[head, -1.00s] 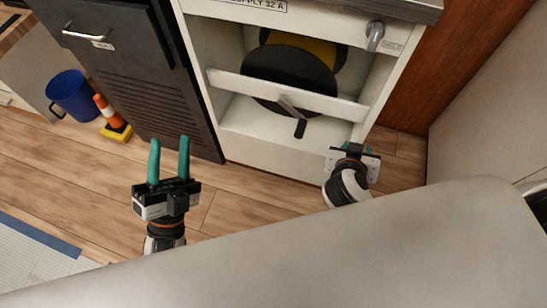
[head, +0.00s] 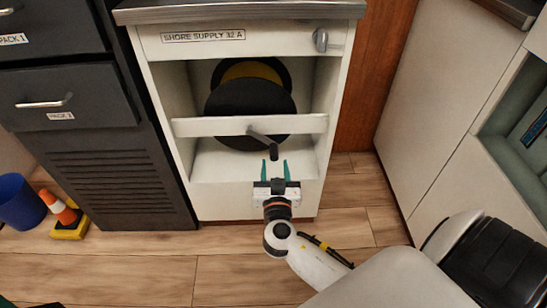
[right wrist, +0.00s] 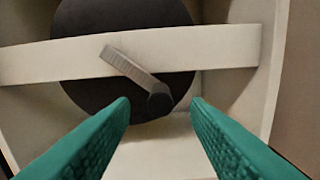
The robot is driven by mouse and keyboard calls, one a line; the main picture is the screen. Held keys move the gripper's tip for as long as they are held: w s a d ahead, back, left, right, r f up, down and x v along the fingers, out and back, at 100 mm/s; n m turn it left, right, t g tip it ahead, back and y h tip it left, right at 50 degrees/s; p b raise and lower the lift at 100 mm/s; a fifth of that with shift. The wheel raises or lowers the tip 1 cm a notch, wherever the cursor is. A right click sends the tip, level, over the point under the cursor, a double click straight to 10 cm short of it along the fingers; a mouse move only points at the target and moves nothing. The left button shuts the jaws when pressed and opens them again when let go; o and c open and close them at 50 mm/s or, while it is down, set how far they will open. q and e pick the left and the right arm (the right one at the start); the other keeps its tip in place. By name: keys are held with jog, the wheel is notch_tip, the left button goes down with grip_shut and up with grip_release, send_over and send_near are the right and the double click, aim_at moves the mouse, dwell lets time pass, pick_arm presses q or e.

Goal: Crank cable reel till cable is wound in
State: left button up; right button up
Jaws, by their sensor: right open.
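The cable reel (head: 232,103) is a dark drum with a yellow band, set in the open bay of a white cabinet behind a white crossbar (head: 205,127). Its grey crank arm (head: 260,139) slants down to the right from the bar and ends in a black handle (head: 274,153). My right gripper (head: 274,167) is open just below and in front of the handle. In the right wrist view, the black handle (right wrist: 159,101) lies ahead between the green fingers, apart from both. No loose cable can be made out. My left gripper is out of view.
A grey knob (head: 321,40) is at the cabinet's upper right, beside the "SHORE SUPPLY 32 A" label. Dark drawers (head: 62,98) stand to the left. A blue bin (head: 20,203) and an orange cone (head: 60,208) are at far left. The wooden floor in front is clear.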

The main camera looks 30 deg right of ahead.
aim_at(274, 158)
jog(key=shift+x, duration=2.35)
grip_shut()
